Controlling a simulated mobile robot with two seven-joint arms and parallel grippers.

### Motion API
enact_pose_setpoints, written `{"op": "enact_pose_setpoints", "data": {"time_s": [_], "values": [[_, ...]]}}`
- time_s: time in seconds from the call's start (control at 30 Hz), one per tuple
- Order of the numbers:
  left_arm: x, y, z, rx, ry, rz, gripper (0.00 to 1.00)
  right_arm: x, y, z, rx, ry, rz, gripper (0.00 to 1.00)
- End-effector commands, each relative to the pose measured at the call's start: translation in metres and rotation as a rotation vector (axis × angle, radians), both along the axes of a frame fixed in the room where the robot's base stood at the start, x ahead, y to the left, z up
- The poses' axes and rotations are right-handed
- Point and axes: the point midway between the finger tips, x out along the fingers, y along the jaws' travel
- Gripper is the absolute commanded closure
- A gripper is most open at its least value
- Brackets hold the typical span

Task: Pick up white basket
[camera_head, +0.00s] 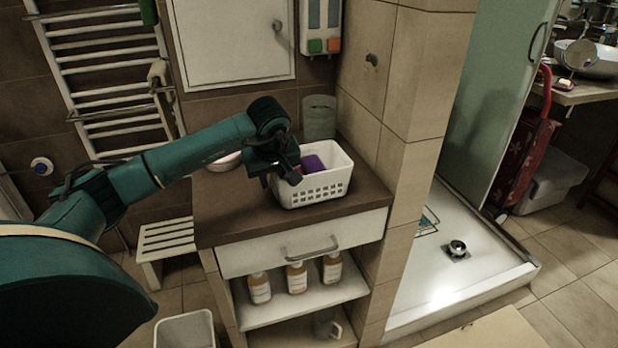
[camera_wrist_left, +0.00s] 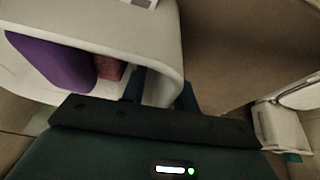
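The white basket (camera_head: 315,184) has slotted sides and stands upright on the brown counter. It holds a purple item (camera_head: 313,164) and a smaller reddish one. My left gripper (camera_head: 287,174) is at the basket's left side, at the rim. In the left wrist view the fingers (camera_wrist_left: 162,92) straddle the basket's rim wall (camera_wrist_left: 172,50), one inside and one outside. The wall fills the gap between them, so the gripper looks shut on it. The purple item (camera_wrist_left: 48,62) and the reddish item (camera_wrist_left: 110,67) lie inside the basket. My right gripper is not in view.
The brown counter (camera_head: 235,215) is mostly bare in front of the basket. A grey-green bin (camera_head: 319,116) stands behind it, and a pinkish dish (camera_head: 226,161) lies behind my arm. A tiled wall (camera_head: 395,150) rises close at the right. Bottles (camera_head: 297,278) stand on the shelf below.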

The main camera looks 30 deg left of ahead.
Motion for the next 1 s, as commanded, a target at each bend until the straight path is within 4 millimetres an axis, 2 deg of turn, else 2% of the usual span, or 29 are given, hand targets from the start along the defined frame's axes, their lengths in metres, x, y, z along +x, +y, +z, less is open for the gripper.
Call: {"op": "enact_pose_setpoints", "data": {"time_s": [0.43,0.8,1.0], "values": [[-0.0004,-0.0001,-0.003,0.001,0.001,0.0,0.7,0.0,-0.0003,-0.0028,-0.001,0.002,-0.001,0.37],[-0.0004,-0.0002,-0.0026,0.0,0.001,0.0,1.0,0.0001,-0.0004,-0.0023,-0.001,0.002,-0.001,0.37],[-0.0004,-0.0002,-0.0027,0.0,0.001,0.0,1.0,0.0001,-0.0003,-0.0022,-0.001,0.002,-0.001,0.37]]}}
